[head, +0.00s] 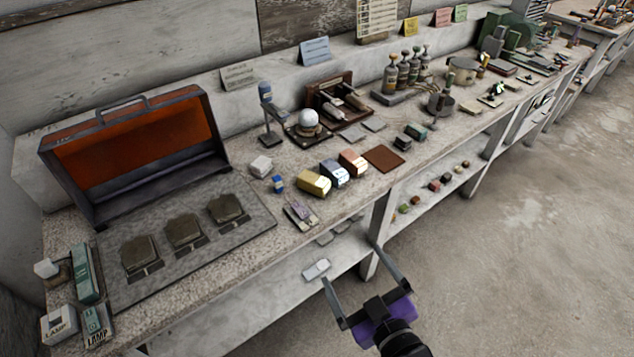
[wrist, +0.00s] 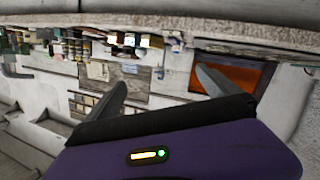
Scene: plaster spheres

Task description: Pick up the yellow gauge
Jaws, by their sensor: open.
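A yellow block (head: 313,182), which looks like the yellow gauge, lies on the bench top near its front edge. It is leftmost in a row with a blue-and-white block (head: 334,173) and a copper-coloured block (head: 353,162). In the wrist view, which is upside down, the yellow block (wrist: 145,41) shows small and far off. My gripper (head: 350,263), with a purple body, is open and empty in front of the bench, well apart from the yellow block. Its two fingers also spread wide in the wrist view (wrist: 162,80).
An open orange-lined case (head: 135,150) stands at the left behind a grey panel with dark pads (head: 185,232). A small blue item (head: 277,184) and a white block (head: 260,166) lie left of the yellow block. A brown mat (head: 384,158) lies right. The floor in front is clear.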

